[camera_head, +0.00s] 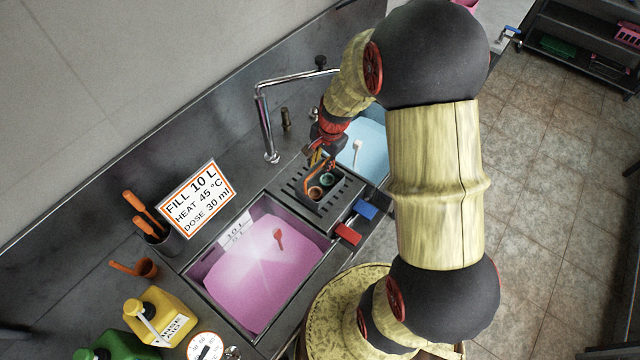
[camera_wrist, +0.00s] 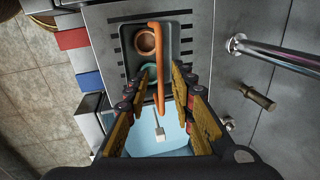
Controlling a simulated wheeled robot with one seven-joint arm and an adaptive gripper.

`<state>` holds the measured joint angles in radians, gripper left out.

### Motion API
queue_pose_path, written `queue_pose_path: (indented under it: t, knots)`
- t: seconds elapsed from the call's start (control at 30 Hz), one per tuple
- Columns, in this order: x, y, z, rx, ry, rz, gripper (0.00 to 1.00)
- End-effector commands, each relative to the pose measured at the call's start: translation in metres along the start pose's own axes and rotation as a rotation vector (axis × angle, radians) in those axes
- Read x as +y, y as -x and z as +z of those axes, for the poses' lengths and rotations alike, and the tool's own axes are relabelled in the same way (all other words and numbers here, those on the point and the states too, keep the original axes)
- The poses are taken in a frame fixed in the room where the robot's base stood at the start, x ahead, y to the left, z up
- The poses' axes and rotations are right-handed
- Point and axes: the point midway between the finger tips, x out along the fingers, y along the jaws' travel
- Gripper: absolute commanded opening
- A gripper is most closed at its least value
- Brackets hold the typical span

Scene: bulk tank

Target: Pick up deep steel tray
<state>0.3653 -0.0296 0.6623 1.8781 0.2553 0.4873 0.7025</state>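A dark grey, deep steel tray (camera_head: 342,189) sits on the slotted drainer between the two basins. It also shows in the wrist view (camera_wrist: 175,46). Inside it are a copper-coloured cup (camera_wrist: 146,41) and a teal ring-shaped item, partly hidden by a finger. A bent orange handle (camera_wrist: 160,70) runs along the tray from its far end toward me. My gripper (camera_wrist: 165,70) is open over the tray's near end, with the orange handle between its fingertips. I cannot tell whether the fingers touch it. In the head view my gripper (camera_head: 318,158) is small and partly hidden.
A pink-filled basin (camera_head: 262,262) and a blue-filled basin (camera_head: 368,150) flank the drainer. A tall faucet (camera_head: 265,120) stands behind. Red (camera_head: 348,234) and blue (camera_head: 366,209) blocks line the front edge. A yellow jug (camera_head: 160,316) and tool holder (camera_head: 163,238) stand left.

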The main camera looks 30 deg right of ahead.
Motion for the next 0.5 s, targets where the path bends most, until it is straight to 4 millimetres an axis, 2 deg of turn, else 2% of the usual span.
queue_pose_path:
  t: [0.2, 0.3, 0.5]
  knots:
    - [0.0, -0.033, 0.001, -0.001, 0.001, 0.002, 0.25]
    - [0.0, -0.039, 0.001, 0.0, 0.001, 0.001, 0.25]
    - [0.0, -0.038, 0.001, 0.0, 0.001, 0.0, 0.24]
